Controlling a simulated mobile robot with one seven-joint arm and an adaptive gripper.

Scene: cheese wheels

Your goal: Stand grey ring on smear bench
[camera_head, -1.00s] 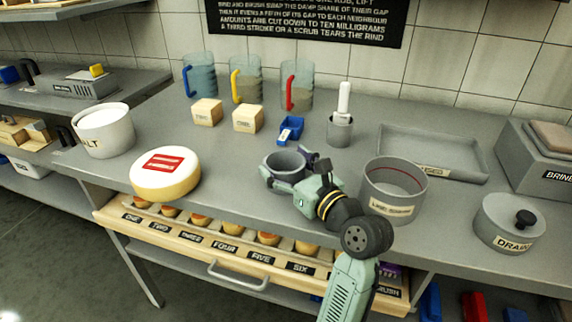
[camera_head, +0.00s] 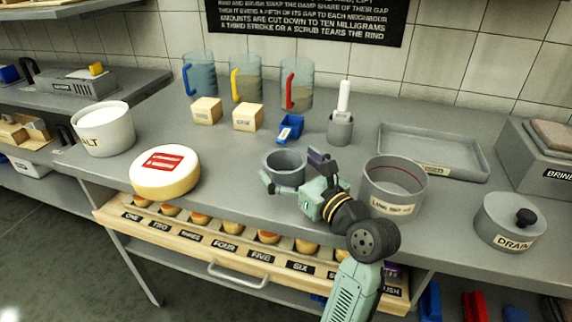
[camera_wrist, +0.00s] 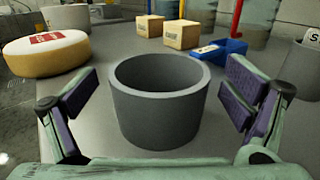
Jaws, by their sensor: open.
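The grey ring (camera_head: 286,168) stands upright on the grey bench (camera_head: 240,205), right of the cheese wheel. In the wrist view the ring (camera_wrist: 160,112) is a plain grey open-topped cylinder. My gripper (camera_head: 296,172) is open at bench height around the ring's near side. In the wrist view one finger (camera_wrist: 72,112) is left of the ring and the other (camera_wrist: 248,100) is right of it, with a gap on each side. The ring's lower far side is hidden.
The cheese wheel (camera_head: 165,172) with a red label is left of the ring. A larger labelled ring (camera_head: 394,187) stands close at right. Two wooden blocks, a blue tray (camera_head: 290,128) and a grey cup (camera_head: 340,130) are behind.

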